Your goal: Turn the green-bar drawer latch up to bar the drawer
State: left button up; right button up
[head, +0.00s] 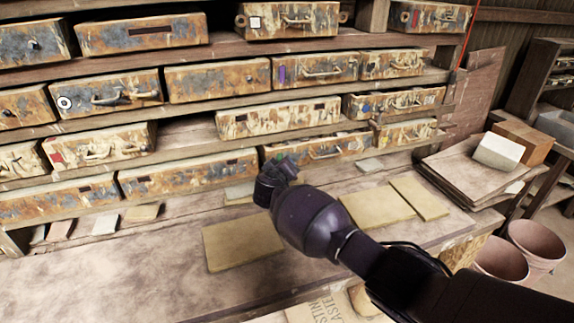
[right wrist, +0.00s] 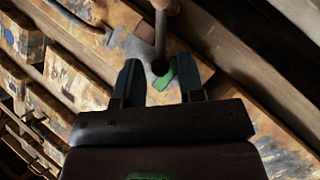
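The green bar of the latch (right wrist: 169,75) shows in the right wrist view, between and just beyond my right gripper's fingertips. A round dark hole or knob end and a brownish rod lie beside it. My right gripper (right wrist: 160,80) is open, with one dark finger on each side of the green bar. I cannot tell whether either finger touches it. In the head view my right gripper (head: 284,166) is at the left end of a rusty lower-row drawer (head: 325,148) and hides the latch there. My left gripper is not in view.
Shelves of rusty drawers (head: 190,177) rise behind the bench (head: 130,270). Flat tan tiles (head: 242,243) lie on the bench near my arm. A stack of boards (head: 470,165) and pinkish buckets (head: 500,258) are at the right. The bench's front left is clear.

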dwell(0.3)
grip_shut()
jog(key=shift+d+r, duration=0.1)
jog(key=shift+w+d+r+m+g+y+p, duration=0.2)
jog(key=shift+d+m+g+y+p, duration=0.25)
jog(key=shift+d+m+y, duration=0.15)
jog(key=shift+w+d+r+m+g+y+p, duration=0.2)
jog(key=shift+d+m+g+y+p, duration=0.2)
jog(key=shift+m+y, duration=0.2)
jog(key=shift+w+d+r+m+g+y+p, duration=0.2)
jog(key=shift+d+m+g+y+p, duration=0.15)
jog(key=shift+d+m+y+p, duration=0.25)
grip_release()
